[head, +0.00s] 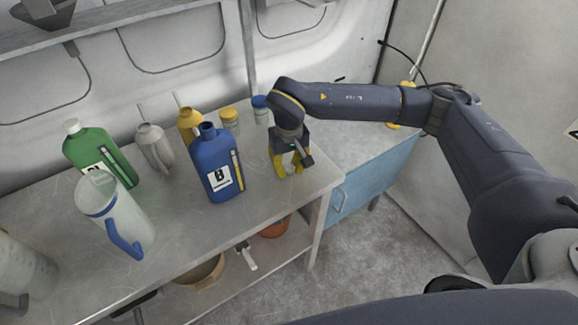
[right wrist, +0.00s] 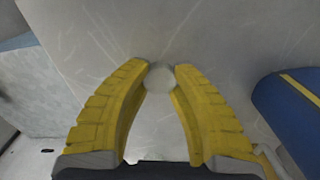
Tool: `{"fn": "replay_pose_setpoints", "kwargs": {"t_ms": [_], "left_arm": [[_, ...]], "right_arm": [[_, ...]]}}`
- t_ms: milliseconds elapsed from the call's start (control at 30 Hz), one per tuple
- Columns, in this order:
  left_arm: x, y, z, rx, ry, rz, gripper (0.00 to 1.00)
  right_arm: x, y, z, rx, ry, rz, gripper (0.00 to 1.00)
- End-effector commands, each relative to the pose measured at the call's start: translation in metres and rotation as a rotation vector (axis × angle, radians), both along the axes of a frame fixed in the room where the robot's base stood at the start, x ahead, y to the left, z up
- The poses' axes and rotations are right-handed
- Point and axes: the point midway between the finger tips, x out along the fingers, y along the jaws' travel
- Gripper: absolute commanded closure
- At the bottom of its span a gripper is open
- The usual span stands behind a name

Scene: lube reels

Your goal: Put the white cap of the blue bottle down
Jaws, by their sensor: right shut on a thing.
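The blue bottle (head: 215,165) with label B stands upright on the metal table, its dark neck open with no cap on it. It also shows at the right edge of the right wrist view (right wrist: 290,108). My right gripper (head: 291,172) is to the right of the bottle, pointing down close over the table top. In the right wrist view its yellow fingers (right wrist: 161,80) are shut on a round white cap (right wrist: 159,77) at their tips. I cannot tell whether the cap touches the table. My left gripper is not in view.
A green bottle (head: 95,150), a grey can (head: 153,147), a yellow bottle (head: 190,122), small jars (head: 230,120) and a clear jug with blue handle (head: 122,215) stand left of and behind the blue bottle. The table's right edge is close to my right gripper; a blue cabinet (head: 365,172) stands beyond it.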

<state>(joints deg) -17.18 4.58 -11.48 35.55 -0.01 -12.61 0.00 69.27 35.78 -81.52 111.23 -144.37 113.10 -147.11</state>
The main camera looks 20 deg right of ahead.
Motion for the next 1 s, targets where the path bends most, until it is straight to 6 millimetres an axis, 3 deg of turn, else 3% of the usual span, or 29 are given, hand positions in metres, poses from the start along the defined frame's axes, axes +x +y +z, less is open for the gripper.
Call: {"fn": "replay_pose_setpoints", "kwargs": {"t_ms": [33,67,233,633,1000], "left_arm": [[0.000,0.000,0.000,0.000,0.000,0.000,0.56],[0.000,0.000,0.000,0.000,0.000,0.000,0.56],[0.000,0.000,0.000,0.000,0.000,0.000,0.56],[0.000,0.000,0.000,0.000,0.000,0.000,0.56],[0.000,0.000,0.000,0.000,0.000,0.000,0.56]], "right_arm": [[0.000,0.000,-0.001,-0.001,0.000,0.000,1.00],[0.000,0.000,-0.002,-0.001,0.000,0.000,0.75],[0.000,0.000,-0.001,-0.001,0.000,0.000,0.55],[0.001,0.000,0.006,0.000,-0.001,-0.001,0.54],[0.001,0.000,0.062,0.000,-0.003,0.000,0.54]]}}
